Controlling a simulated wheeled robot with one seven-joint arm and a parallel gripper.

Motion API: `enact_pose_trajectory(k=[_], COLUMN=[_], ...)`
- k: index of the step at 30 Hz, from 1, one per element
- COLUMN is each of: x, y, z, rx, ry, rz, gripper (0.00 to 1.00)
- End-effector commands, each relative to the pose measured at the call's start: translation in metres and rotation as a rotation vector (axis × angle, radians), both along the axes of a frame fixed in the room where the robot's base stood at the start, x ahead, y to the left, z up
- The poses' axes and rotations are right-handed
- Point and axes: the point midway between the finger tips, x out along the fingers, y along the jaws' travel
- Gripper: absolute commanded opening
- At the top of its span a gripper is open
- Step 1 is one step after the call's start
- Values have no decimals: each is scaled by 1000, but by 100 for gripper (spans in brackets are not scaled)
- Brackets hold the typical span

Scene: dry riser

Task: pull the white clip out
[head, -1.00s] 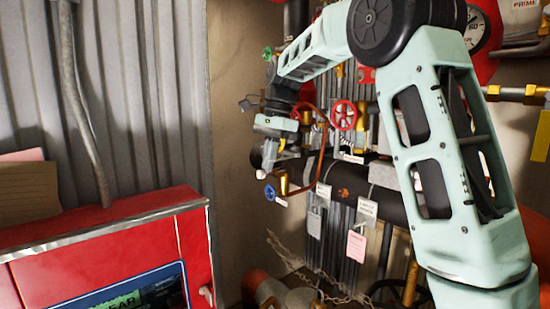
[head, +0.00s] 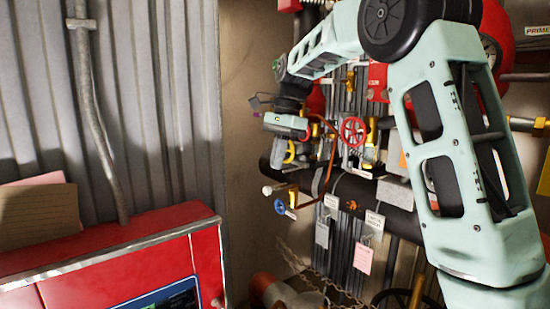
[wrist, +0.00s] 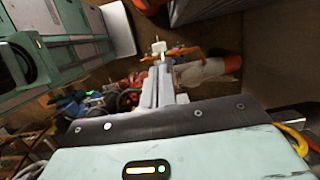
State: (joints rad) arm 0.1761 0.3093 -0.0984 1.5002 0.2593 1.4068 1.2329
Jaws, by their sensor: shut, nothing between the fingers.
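My gripper (wrist: 161,70) shows in the wrist view with its two pale fingers together and nothing seen between them. A small white piece (wrist: 159,46), which may be the white clip, shows just beyond the fingertips. I cannot tell whether they touch. In the head view my gripper's pale body is in front of the pipework, left of a red handwheel (head: 353,131); its fingertips are hard to make out. Below it a white rounded end (head: 267,190) shows beside a brass valve with a blue handwheel (head: 280,207). I cannot tell whether this is the clip.
A thick dark pipe (head: 345,187) runs across below my gripper. Tags and a pink card (head: 363,259) hang under it. A red cabinet (head: 120,255) stands at the lower left. Bare wall (head: 245,90) lies left of my gripper.

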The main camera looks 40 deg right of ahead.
Motion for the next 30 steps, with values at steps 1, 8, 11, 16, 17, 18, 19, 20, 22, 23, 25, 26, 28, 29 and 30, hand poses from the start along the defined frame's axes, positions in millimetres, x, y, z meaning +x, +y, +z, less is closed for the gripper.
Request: enact_pose_trajectory(k=[1, 8, 11, 16, 17, 18, 19, 20, 22, 23, 25, 26, 28, 29, 30], x=[0, -2, -4, -5, -5, -4, -4, -4, -4, -4, -4, -4, -4, -4, -5], y=[-3, -12, -15, -16, -16, -16, -16, -16, -16, -16, -16, -16, -16, -15, -15], z=[16, 44, 51, 52, 51, 51, 51, 51, 51, 51, 51, 51, 51, 51, 50], rx=[0, -2, -2, -2, -2, -2, -2, -2, -2, -2, -2, -2, -2, -2, -4], ry=[0, -1, 0, 0, 0, 0, 0, 0, 0, 0, 0, 0, 0, 0, -1], rz=[-2, -2, -2, -1, -1, -1, -1, -1, -1, -1, -1, -1, -1, 0, 6], gripper=[0, 0, 0, 0, 0, 0, 0, 0, 0, 0, 0, 0, 0, 0, 0])
